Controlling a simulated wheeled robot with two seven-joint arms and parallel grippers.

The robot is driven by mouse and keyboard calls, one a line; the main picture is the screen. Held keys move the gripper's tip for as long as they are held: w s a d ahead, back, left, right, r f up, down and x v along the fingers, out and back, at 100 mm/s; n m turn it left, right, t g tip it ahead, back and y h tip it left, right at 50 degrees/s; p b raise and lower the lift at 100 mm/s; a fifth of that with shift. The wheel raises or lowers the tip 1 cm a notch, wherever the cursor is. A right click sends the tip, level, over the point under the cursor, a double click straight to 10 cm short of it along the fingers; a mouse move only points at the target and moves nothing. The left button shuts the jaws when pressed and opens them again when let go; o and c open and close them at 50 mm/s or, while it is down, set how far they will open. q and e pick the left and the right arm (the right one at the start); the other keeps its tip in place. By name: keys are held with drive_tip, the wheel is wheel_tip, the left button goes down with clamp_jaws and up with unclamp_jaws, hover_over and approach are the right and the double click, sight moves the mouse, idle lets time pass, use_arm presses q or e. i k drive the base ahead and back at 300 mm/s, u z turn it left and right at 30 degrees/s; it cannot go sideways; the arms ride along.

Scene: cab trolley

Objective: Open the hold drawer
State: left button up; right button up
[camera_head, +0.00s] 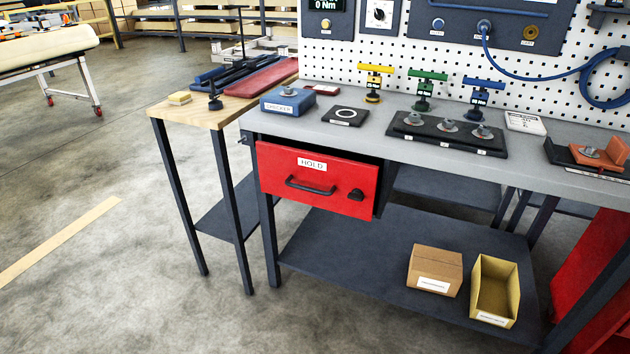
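The hold drawer (335,202) is a red front labelled HOLD, hung under the left end of the grey workbench. It has a dark bar handle (310,187) left of its middle and a dark round knob (355,195) to the right of the handle. The front looks shut, or nearly so; I cannot tell whether a small gap shows at its edges. Neither of my grippers is in view, and nothing touches the drawer or its handle.
The grey workbench (378,143) carries a blue checker block (288,101), coloured stands and a dark tray of parts. A wooden side table (200,114) stands at its left. A cardboard box (435,268) and yellow bin (494,291) sit on the lower shelf. Floor before the drawer is clear.

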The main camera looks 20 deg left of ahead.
sight(312, 175)
drive_tip(key=z, duration=0.35)
drive_tip(key=k, duration=0.35)
drive_tip(key=u, duration=2.4)
drive_tip(key=i, duration=0.9)
drive_tip(key=z, duration=0.65)
drive_tip(key=i, duration=0.45)
drive_tip(key=z, duration=0.4)
